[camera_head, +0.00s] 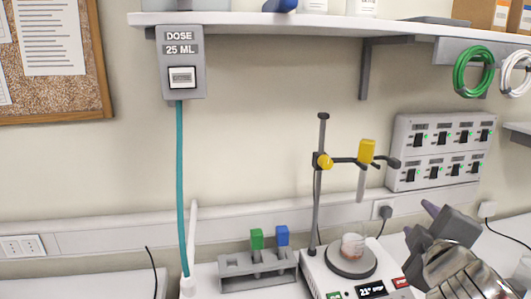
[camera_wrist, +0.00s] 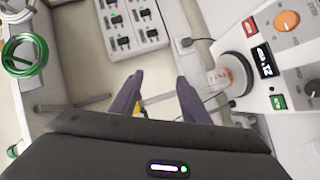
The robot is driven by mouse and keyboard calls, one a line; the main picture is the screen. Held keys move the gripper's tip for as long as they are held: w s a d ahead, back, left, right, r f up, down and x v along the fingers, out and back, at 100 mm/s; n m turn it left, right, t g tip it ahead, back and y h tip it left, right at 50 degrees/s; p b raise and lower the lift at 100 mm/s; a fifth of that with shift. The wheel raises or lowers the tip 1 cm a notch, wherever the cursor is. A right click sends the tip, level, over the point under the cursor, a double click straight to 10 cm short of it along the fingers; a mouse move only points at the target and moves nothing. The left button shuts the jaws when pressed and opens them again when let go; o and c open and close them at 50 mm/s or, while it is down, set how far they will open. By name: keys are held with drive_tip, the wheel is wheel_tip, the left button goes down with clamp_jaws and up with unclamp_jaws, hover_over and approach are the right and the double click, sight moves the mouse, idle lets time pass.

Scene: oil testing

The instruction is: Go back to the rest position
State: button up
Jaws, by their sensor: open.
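My gripper (camera_head: 420,222) is at the right of the head view, raised beside the hot plate stirrer (camera_head: 352,272). In the wrist view my gripper (camera_wrist: 157,88) shows two dark fingers spread apart with nothing held between them. A small glass beaker (camera_head: 352,246) with orange-brown contents stands on the stirrer's round plate, left of my gripper and apart from it. The beaker also shows in the wrist view (camera_wrist: 219,78), right of the fingers.
A stand (camera_head: 318,190) with a clamp holds a yellow-topped probe (camera_head: 366,152) above the beaker. A grey rack (camera_head: 240,272) holds a green-capped and a blue-capped tube. A switch panel (camera_head: 440,150) is on the wall behind. A dose box (camera_head: 180,62) with a teal hose hangs left.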

drive_tip(key=s+a+f+m+g, duration=0.2)
drive_tip(key=s+f+m+g, duration=0.6)
drive_tip(key=f, duration=0.4)
drive_tip(key=s+a+f+m+y, duration=0.1)
drive_tip(key=s+a+f+y, duration=0.1)
drive_tip(key=a, duration=0.4)
drive_tip(key=s+a+f+g+y, duration=0.1)
drive_tip(key=s+a+f+y, duration=0.1)
drive_tip(key=a, duration=0.4)
drive_tip(key=shift+s+a+f+m+y, duration=0.25)
drive_tip(key=shift+s+m+y, duration=0.2)
drive_tip(key=shift+s, duration=0.45)
